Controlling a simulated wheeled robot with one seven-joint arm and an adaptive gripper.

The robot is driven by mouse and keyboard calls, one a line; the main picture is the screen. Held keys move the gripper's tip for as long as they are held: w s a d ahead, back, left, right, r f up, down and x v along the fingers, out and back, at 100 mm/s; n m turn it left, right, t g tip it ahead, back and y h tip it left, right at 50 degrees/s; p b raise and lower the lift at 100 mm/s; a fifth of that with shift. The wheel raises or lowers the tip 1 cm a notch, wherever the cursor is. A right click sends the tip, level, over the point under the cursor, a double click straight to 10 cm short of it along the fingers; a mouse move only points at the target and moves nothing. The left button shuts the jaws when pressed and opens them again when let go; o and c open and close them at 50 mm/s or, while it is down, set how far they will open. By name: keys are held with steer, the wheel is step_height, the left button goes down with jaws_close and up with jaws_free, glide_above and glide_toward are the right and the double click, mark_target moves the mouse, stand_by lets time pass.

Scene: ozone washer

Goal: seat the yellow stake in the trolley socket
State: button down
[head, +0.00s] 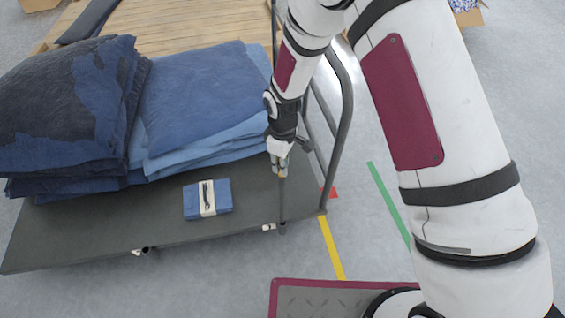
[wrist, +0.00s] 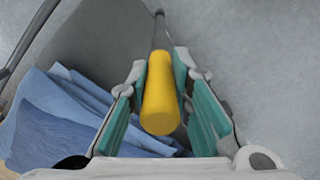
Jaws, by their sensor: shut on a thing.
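My gripper (head: 280,168) is shut on the yellow stake, above the front right part of the trolley (head: 100,225). In the wrist view the stake's yellow grip (wrist: 161,95) sits between the green finger pads of my gripper (wrist: 166,75). Its thin grey shaft (head: 282,205) hangs almost upright in the head view, its lower end by the trolley's front edge. A small pale fitting (head: 268,227) shows on that edge, just left of the shaft's end. I cannot tell whether it is the socket, or whether the tip is in it.
Stacks of folded blue cloth (head: 200,95) and dark cloth (head: 65,100) fill the trolley's rear. A small banded blue bundle (head: 208,199) lies on the deck. The trolley's tubular handle (head: 343,130) stands right of my gripper. A red-rimmed plate (head: 320,283) is on the floor in front.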

steer(key=shift+f+b, duration=0.35)
steer(key=shift+f, duration=0.25)
steer(key=c, duration=1.5)
jaws_free()
steer(key=shift+o, duration=0.2)
